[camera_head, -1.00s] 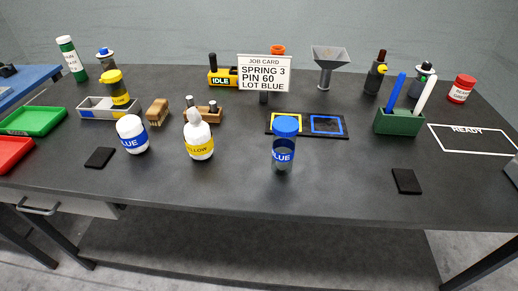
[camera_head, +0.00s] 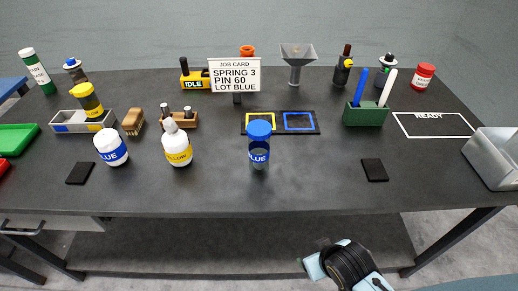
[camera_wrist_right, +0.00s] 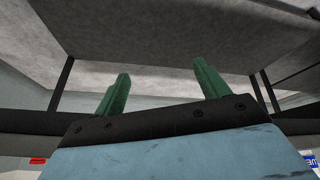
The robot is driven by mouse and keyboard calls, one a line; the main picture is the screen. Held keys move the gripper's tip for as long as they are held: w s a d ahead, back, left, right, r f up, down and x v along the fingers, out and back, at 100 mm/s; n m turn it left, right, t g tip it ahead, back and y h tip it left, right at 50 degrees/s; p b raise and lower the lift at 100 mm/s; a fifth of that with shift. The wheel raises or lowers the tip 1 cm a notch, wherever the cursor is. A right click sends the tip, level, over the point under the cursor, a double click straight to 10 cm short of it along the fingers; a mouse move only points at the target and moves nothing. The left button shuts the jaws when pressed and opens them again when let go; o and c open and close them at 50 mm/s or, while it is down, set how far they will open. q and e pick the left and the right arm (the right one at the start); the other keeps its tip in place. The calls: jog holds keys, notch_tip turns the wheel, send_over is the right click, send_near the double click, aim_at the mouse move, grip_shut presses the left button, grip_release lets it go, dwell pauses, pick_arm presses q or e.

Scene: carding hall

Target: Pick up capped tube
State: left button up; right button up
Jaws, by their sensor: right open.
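A clear tube with a blue cap and a blue label (camera_head: 259,154) stands upright near the front middle of the dark table in the head view. My right arm shows low in the head view, in front of the table's front edge and apart from the tube. In the right wrist view my right gripper (camera_wrist_right: 163,86) has its two green fingers spread wide, with nothing between them. That view looks upside down. My left gripper is in neither view.
A white blue-labelled jar (camera_head: 111,149) and a yellow-labelled bottle (camera_head: 177,148) stand left of the tube. Behind it lies a black mat with yellow and blue squares (camera_head: 313,129). A black pad (camera_head: 374,170) lies right. The table between tube and front edge is clear.

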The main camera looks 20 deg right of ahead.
aim_at(264, 147)
notch_tip(264, 147, up, 10)
jog(key=w+t, duration=0.2)
jog(key=w+r+t, duration=0.1)
jog(key=w+t, duration=0.1)
jog(key=w+r+m+t, duration=0.1)
jog(key=w+r, duration=0.1)
jog(key=w, duration=0.1)
jog(key=w+r+t, duration=0.1)
jog(key=w+t, duration=0.1)
jog(key=w, duration=0.1)
jog(key=shift+w+d+r+t+h+p, duration=0.15)
jog(key=shift+d+r+t+h+p, duration=0.15)
jog(key=shift+d+r+p, duration=0.1)
jog(key=w+a+r+n+t+y, duration=0.1)
jog(key=w+a+y, duration=0.1)
jog(key=w, duration=0.1)
jog(key=w+a+r+n+t+y, duration=0.1)
jog(key=w+a+r+t+y, duration=0.1)
jog(key=w+a, duration=0.1)
jog(key=w+a+r+n+t+y, duration=0.1)
jog(key=w+a+y, duration=0.1)
jog(key=w, duration=0.3)
jog(key=shift+w+a+r, duration=0.2)
jog(key=shift+a+r, duration=0.05)
jog(key=shift+a, duration=0.2)
jog(key=shift+f+x, duration=0.15)
jog(key=shift+x, duration=1.3)
jog(key=shift+f+x, duration=0.15)
jog(key=shift+x, duration=1.25)
jog(key=shift+d, duration=0.15)
